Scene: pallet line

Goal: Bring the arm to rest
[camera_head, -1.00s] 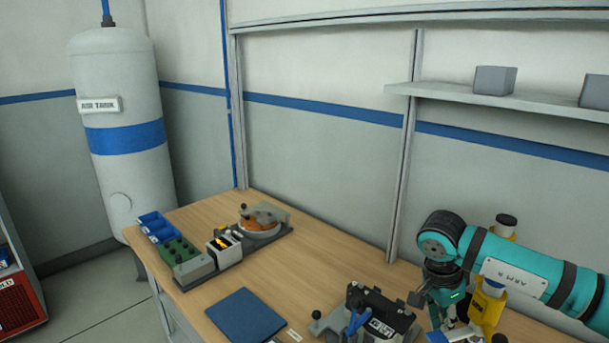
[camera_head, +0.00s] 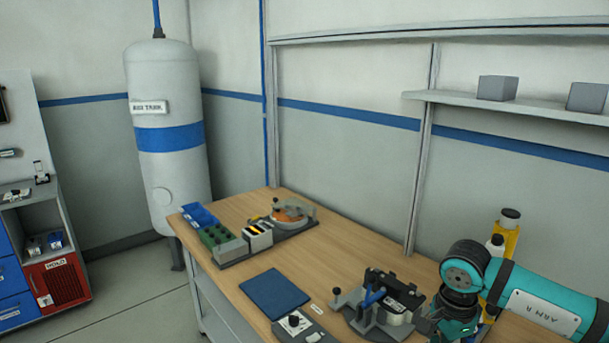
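My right arm, teal with dark joint bands, comes in from the right edge over the bench. Its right gripper (camera_head: 452,328) points down at the lower right, beside the black and grey clamp fixture. The frame's bottom edge cuts it off, so I cannot tell whether it is open or shut, or whether it holds anything. My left arm and gripper are not in view.
The wooden bench (camera_head: 340,241) carries a clamp fixture (camera_head: 392,300), a blue mat (camera_head: 274,293), blue bins (camera_head: 199,215) and an orange round part (camera_head: 290,214). A yellow post (camera_head: 507,241) stands behind my arm. An air tank (camera_head: 168,140) and a cabinet (camera_head: 58,285) stand left.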

